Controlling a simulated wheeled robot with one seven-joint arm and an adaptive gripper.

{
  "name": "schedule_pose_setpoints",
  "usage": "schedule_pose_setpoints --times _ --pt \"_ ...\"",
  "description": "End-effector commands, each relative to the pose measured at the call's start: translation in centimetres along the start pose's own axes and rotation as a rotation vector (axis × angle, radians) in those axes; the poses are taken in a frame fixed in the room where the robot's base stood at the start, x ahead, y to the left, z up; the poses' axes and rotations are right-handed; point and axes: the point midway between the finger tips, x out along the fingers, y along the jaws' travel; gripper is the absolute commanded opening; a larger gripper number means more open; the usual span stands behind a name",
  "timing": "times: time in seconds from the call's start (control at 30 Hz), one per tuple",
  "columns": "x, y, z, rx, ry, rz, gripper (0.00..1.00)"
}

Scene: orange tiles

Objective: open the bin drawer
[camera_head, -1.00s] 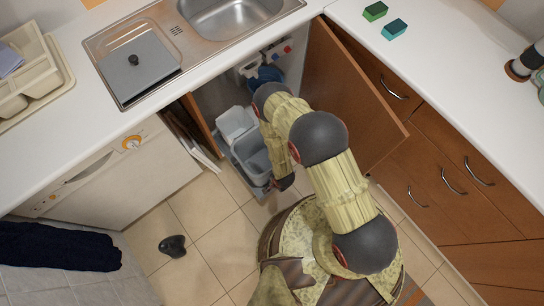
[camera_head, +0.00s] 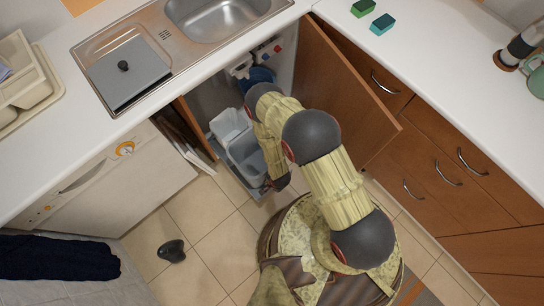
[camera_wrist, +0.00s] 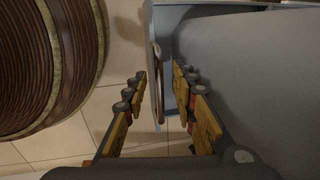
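The bin drawer (camera_head: 267,189) is a low grey pull-out under the sink, carrying a light grey bin (camera_head: 229,125) and a darker grey bin (camera_head: 247,155). It stands partly out of the open cabinet. My gripper (camera_head: 281,183) is at its front end, partly hidden by my arm in the head view. In the wrist view my gripper (camera_wrist: 160,78) is open, with fingers on both sides of the drawer's thin upright front (camera_wrist: 158,95). A gap shows on the left; contact on the right is unclear. A grey bin wall (camera_wrist: 240,70) fills the right.
The open brown cabinet door (camera_head: 345,95) stands close to the right of my arm. A white dishwasher (camera_head: 100,180) is on the left. A small dark object (camera_head: 172,251) lies on the tiled floor, which is otherwise clear in front of the drawer.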

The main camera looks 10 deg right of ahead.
Motion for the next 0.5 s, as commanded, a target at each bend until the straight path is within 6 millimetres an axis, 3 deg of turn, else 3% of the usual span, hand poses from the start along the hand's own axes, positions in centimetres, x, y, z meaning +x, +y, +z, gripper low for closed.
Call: schedule_pose_setpoints --times 0.23,0.5 --pt "-1.2 -0.2 0.0 0.0 0.0 -0.001 0.27" --pt "-5.5 -0.2 0.0 0.0 0.001 -0.003 0.27"
